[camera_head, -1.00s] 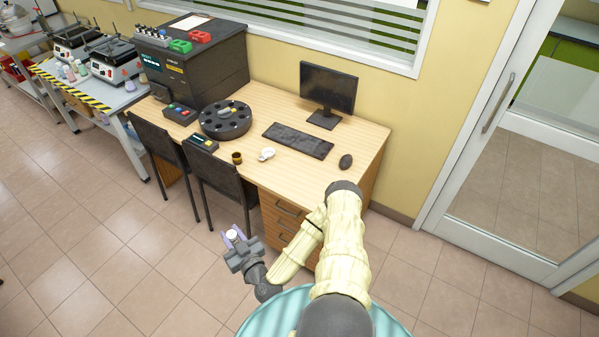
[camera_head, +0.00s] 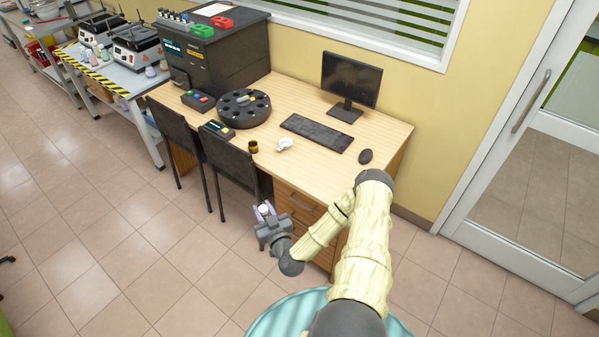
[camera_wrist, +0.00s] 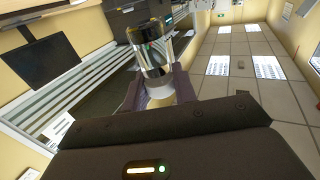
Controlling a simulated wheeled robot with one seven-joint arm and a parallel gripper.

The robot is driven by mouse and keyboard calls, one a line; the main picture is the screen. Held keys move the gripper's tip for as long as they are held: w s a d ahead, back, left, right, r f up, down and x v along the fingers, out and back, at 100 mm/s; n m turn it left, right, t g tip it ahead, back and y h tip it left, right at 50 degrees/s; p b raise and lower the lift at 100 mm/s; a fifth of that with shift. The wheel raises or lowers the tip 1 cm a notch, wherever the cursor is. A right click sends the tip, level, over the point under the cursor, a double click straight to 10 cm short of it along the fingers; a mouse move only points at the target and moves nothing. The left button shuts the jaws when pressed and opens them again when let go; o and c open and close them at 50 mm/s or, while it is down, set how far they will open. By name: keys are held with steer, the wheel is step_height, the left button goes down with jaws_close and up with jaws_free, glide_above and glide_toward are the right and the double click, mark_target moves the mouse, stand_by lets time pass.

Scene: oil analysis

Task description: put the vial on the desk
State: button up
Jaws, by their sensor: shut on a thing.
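My gripper (camera_head: 266,211) is shut on the vial (camera_wrist: 154,52), a clear glass cylinder with a dark end and a white cap near the fingers in the wrist view. In the head view only the vial's white end (camera_head: 264,208) shows between the fingers. My gripper holds it in front of the desk (camera_head: 309,170), below the level of the wooden top and beside the drawers. The vial does not touch the desk.
On the desk are a black carousel (camera_head: 243,108), a keyboard (camera_head: 317,133), a mouse (camera_head: 365,156), a monitor (camera_head: 350,82), a small brown jar (camera_head: 253,147) and a white item (camera_head: 284,144). A dark chair (camera_head: 234,160) stands at the front. The desk's front right top is clear.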

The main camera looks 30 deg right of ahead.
steer(key=w+d+f+m+h+b, duration=0.2)
steer(key=w+d+f+b, duration=0.15)
steer(key=d+b, duration=0.4)
steer(key=w+d+f+m+h+b, duration=0.1)
steer(key=w+d+f+h+b, duration=0.25)
steer(key=d, duration=0.65)
steer(key=w+d+r+m+g+h+b, duration=0.1)
steer(key=d+r+h+b, duration=0.1)
steer(key=d+b, duration=0.4)
steer(key=w+d+r+m+g+h+b, duration=0.2)
steer(key=d+r+b, duration=0.2)
steer(key=d+b, duration=0.2)
steer(key=d, duration=0.2)
steer(key=shift+d+r+m+g+b, duration=0.3)
steer(key=shift+d+b, duration=0.05)
steer(key=shift+b, duration=0.05)
step_height(320, 180, down, 6)
steer(key=shift+f, duration=0.15)
steer(key=shift+f, duration=1.85)
